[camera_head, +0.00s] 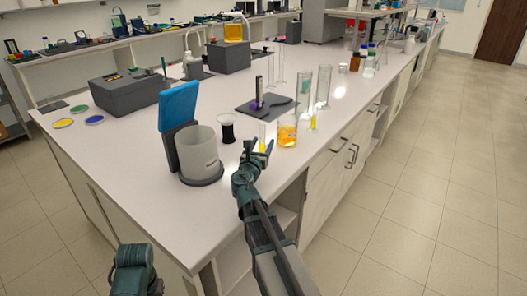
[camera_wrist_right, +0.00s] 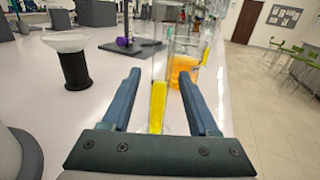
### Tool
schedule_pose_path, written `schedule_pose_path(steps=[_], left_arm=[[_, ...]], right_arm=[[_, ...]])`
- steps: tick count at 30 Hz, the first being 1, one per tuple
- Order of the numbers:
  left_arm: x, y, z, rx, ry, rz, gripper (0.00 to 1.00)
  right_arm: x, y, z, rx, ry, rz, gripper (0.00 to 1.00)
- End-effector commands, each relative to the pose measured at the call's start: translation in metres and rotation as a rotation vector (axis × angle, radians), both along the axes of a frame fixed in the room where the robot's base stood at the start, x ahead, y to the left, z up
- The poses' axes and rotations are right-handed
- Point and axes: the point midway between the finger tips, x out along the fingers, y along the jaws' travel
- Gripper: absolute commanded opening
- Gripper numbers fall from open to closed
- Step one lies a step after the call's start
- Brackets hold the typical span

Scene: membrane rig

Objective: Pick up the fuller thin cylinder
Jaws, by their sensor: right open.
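A thin glass cylinder with yellow liquid (camera_head: 262,132) stands on the bench at the tip of my right gripper (camera_head: 258,149). In the right wrist view this cylinder (camera_wrist_right: 158,103) is upright between the two spread fingers of the gripper (camera_wrist_right: 159,78), with a gap visible on each side. A second thin cylinder (camera_head: 313,121) stands farther right, with yellow liquid low in it. The near one has the taller yellow column. Only a link of my left arm shows at the lower left; its fingers are out of view.
A beaker of orange liquid (camera_head: 287,134) stands close to the right of the near cylinder. Larger clear cylinders (camera_head: 323,88) stand behind. A black spool-shaped stand (camera_head: 228,128) and a grey-white container (camera_head: 197,154) are to the left. The bench's right edge is close.

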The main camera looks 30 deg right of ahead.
Motion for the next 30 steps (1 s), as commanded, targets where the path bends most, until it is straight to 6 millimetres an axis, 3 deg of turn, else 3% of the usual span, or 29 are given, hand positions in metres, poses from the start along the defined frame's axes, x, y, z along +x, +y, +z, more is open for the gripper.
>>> schedule_pose_path(steps=[1,10,23,30], left_arm=[[0.0,0.0,0.0,0.0,0.0,0.0,0.3],[0.0,0.0,0.0,0.0,0.0,0.0,0.3],[0.0,0.0,0.001,0.0,0.0,0.0,0.3],[0.0,0.0,0.012,0.0,0.0,0.0,0.3]], right_arm=[[0.0,0.0,0.0,0.0,0.0,0.0,0.55],[0.0,0.0,0.0,0.0,0.0,0.0,0.01],[0.0,0.0,0.001,0.0,0.0,0.0,0.0],[0.0,0.0,0.012,0.0,0.0,0.0,0.0]])
